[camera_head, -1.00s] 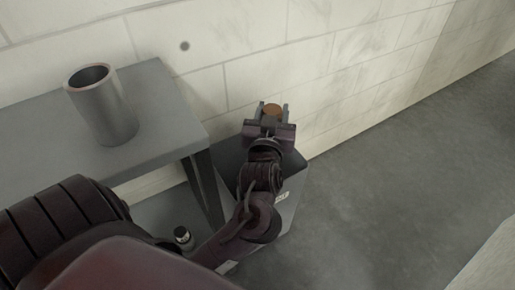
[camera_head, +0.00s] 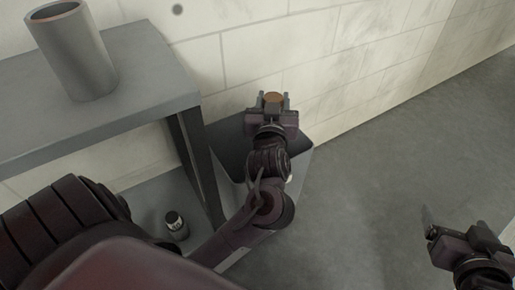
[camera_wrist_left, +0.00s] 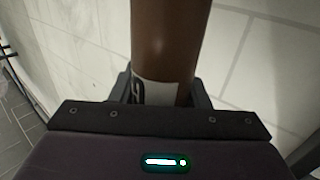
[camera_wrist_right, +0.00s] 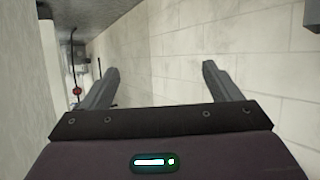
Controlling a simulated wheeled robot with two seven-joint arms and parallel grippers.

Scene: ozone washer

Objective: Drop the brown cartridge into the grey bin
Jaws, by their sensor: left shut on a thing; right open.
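The brown cartridge (camera_head: 273,97) is held in my left gripper (camera_head: 272,101), whose fingers are shut on its sides. In the left wrist view the cartridge (camera_wrist_left: 166,45) rises between the fingers, with a white label low on it. The grey bin (camera_head: 231,137) stands on the floor below, beside the shelf; its dark top shows around my left arm, which hides much of it. In the head view the left gripper overlaps the bin's far edge; the height between them is unclear. My right gripper (camera_wrist_right: 158,85) is open and empty; in the head view it is at the lower right.
A grey shelf unit (camera_head: 130,110) stands left of the bin, with a grey cylinder (camera_head: 75,55) on top. A small dark bottle (camera_head: 175,224) stands on its lower level. A white brick wall (camera_head: 330,60) runs behind. The floor at right is clear.

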